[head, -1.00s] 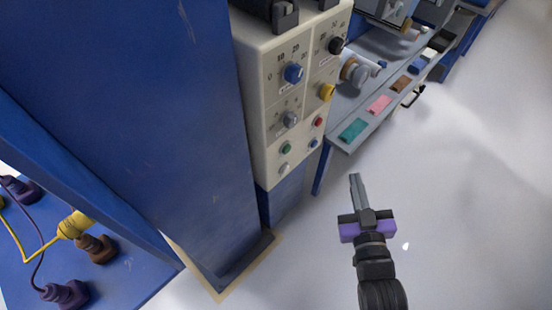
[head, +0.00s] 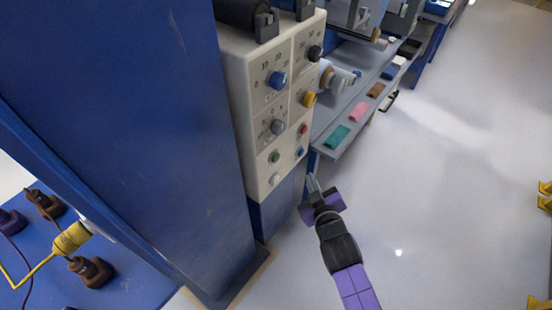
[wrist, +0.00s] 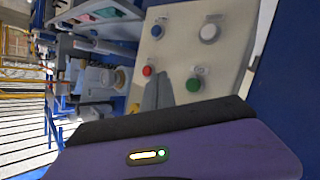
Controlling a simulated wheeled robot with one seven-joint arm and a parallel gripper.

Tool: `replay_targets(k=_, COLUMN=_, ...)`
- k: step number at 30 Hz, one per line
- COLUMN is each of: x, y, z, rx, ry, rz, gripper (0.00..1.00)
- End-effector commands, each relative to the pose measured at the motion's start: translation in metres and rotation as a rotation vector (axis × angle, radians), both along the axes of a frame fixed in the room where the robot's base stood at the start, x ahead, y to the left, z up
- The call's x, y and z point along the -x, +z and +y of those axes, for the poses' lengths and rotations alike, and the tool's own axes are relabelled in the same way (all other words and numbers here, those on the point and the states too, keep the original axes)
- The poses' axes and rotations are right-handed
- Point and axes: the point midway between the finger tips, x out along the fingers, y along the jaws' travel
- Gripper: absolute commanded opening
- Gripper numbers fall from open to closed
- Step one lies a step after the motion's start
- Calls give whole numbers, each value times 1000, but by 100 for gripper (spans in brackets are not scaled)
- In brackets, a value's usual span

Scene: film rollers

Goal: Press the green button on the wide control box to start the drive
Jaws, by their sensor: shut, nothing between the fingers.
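The wide control box (head: 243,105) is a cream panel on a blue cabinet, with dials above and small buttons low down. The green button (head: 275,156) is at its lower left, above a white button (head: 274,179). In the wrist view the green button (wrist: 193,85) lies just right of my gripper's fingertips (wrist: 160,75). My gripper (head: 312,180) is shut and empty. In the head view it is below and right of the buttons. I cannot tell the gap between fingertips and panel.
A red button (head: 303,130) and a blue button (head: 300,152) sit right of the green one. A shelf with coloured cloths (head: 358,112) stands behind at right. A blue bench (head: 130,262) with plugs and cables is at lower left.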

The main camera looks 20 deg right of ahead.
Motion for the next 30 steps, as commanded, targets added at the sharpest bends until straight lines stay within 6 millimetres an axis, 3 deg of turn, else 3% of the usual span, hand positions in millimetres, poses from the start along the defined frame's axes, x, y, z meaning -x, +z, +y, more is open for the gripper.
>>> replay_targets(k=8, x=-17, y=-4, z=12, rx=1, ry=1, rz=-3, gripper=0)
replay_targets(k=21, x=-61, y=-2, z=45, rx=1, ry=3, rz=-3, gripper=0)
replay_targets(k=30, x=-71, y=0, z=52, rx=-1, ry=0, rz=-1, gripper=0)
